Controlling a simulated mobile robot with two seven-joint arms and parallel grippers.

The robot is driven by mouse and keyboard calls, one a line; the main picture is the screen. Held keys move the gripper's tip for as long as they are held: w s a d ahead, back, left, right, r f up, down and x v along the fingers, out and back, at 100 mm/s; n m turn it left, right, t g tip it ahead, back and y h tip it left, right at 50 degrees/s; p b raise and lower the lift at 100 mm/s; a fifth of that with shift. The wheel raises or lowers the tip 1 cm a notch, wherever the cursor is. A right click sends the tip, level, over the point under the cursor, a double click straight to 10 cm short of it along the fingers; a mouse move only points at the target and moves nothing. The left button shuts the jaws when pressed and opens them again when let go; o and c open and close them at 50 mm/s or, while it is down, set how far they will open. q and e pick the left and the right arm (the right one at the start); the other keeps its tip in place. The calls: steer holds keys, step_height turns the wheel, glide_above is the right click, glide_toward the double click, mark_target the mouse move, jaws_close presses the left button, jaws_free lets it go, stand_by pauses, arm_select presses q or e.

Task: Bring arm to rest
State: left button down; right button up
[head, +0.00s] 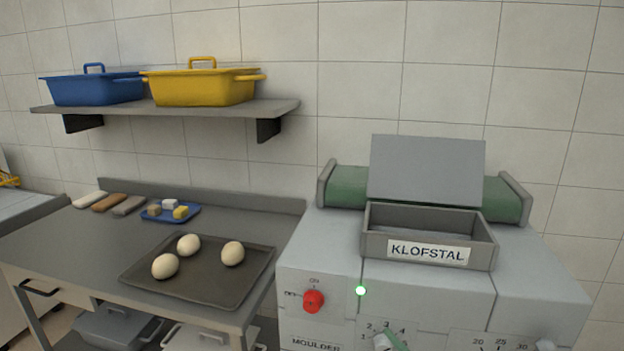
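Neither of my arms nor either gripper shows in the head view, so I cannot tell whether they are open or shut. A grey moulder (420,295) labelled KLOFSTAL stands at the right, with an open-topped box (376,246) and an upright grey plate (428,168) on it. Its front has a red knob (313,301), a lit green lamp (360,291) and a dial with a green-marked knob (391,341) cut by the lower edge. Three pale dough balls (165,266) sit on a dark tray (215,291) on the table to its left.
The grey table (60,237) also bears a small blue tray (155,217) with several small blocks, and three loaf-like pieces (108,202). A wall shelf (200,108) above holds a blue lidded pot (95,89) and a yellow one (203,88). The table's left front is clear.

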steer(key=s+d+f+m+g+h, duration=0.3)
steer(key=s+f+m, duration=0.3)
steer(key=s+f, duration=0.4)
steer(key=s+d+f+m+g+h, duration=0.3)
steer(key=s+f, duration=0.7)
steer(key=f, duration=0.7)
steer(key=m+g+h, duration=0.2)
steer(key=shift+m+h, duration=0.4)
stand_by(4.7)
